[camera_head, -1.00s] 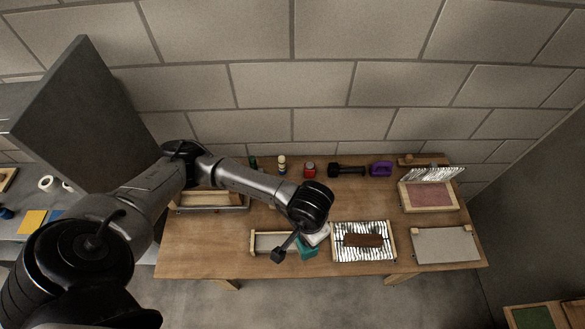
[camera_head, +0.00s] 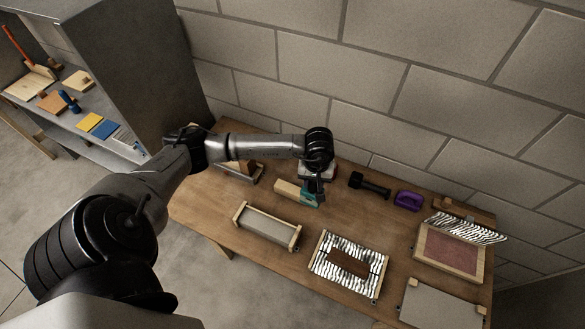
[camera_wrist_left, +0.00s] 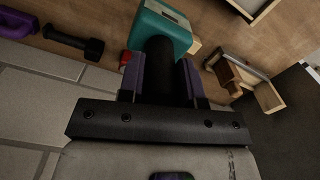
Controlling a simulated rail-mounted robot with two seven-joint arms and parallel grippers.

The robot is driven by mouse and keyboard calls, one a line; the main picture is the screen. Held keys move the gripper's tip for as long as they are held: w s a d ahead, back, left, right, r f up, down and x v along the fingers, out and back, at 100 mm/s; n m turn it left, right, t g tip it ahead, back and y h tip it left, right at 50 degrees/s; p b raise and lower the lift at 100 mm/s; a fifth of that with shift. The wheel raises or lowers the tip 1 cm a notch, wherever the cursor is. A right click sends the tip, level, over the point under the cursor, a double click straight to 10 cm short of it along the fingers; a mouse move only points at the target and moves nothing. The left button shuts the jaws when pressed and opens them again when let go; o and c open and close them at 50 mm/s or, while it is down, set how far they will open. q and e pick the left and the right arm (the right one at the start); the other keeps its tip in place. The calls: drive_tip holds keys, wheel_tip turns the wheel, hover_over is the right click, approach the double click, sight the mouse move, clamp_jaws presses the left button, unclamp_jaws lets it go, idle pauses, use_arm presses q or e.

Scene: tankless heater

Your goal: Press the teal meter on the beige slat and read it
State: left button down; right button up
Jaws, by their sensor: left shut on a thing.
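My left gripper (camera_wrist_left: 160,82) is shut on the black handle of the teal meter (camera_wrist_left: 160,30), with its purple fingers on either side of it. A pale display patch shows on the meter's teal head, but no reading is legible. In the head view the teal meter (camera_head: 309,199) is near the back of the table, under my left wrist, at the right end of a beige slat (camera_head: 288,189). Part of the slat (camera_wrist_left: 194,48) shows beside the meter in the wrist view. I cannot tell whether they touch. My right gripper is out of view.
A black dumbbell (camera_head: 370,185) and a purple object (camera_head: 408,200) lie to the right. A wooden frame with a grey panel (camera_head: 267,227) and a ridged tray with a brown block (camera_head: 349,262) are at the front. A grey cabinet (camera_head: 130,65) stands left.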

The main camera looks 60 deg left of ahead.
use_arm(q)
drive_tip(key=a+f+n+b, duration=0.2)
drive_tip(key=a+f+n, duration=0.1)
drive_tip(key=a, duration=0.4)
drive_tip(key=a+f+n+b, duration=0.2)
drive_tip(key=a+f+n, duration=0.1)
drive_tip(key=a, duration=0.4)
drive_tip(key=shift+w+f, duration=0.25)
drive_tip(key=shift+f, duration=0.05)
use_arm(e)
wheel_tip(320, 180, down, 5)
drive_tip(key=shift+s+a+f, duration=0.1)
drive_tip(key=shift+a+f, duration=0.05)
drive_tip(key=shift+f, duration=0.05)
use_arm(q)
wheel_tip(320, 180, down, 7)
drive_tip(key=b, duration=0.7)
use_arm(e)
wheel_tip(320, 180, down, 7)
use_arm(q)
drive_tip(key=shift+b, duration=0.35)
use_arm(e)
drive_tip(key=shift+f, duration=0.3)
